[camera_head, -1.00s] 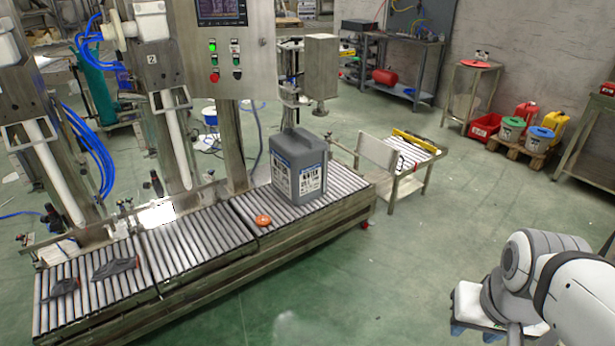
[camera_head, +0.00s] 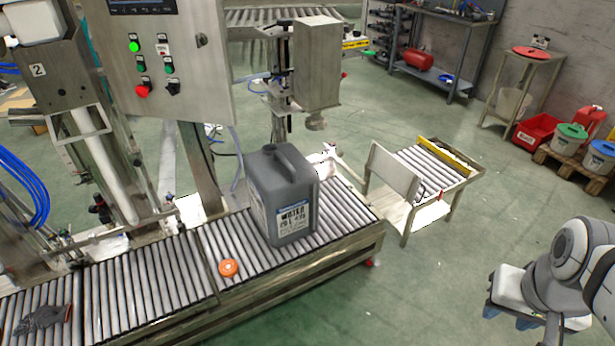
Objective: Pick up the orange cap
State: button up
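The orange cap (camera_head: 229,267) lies on the roller conveyor (camera_head: 160,290), near its front edge. It is a small round disc with a paler spot in its middle. A grey jerrycan (camera_head: 283,195) with a white label stands upright on the rollers to the right of the cap, a short gap apart from it. My arm shows at the lower right, over the floor and far from the cap. My gripper's fingers cannot be made out in this view.
Dark grey gloves (camera_head: 43,318) lie on the conveyor at the left. A control panel (camera_head: 165,60) and a metal filling head (camera_head: 316,65) stand above and behind the conveyor. A small roller table (camera_head: 440,165) is at its right. The green floor in front is clear.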

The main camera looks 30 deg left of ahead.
aim_at(228, 268)
jog(key=i, duration=1.15)
jog(key=u, duration=3.05)
jog(key=i, duration=1)
jog(key=z, duration=0.1)
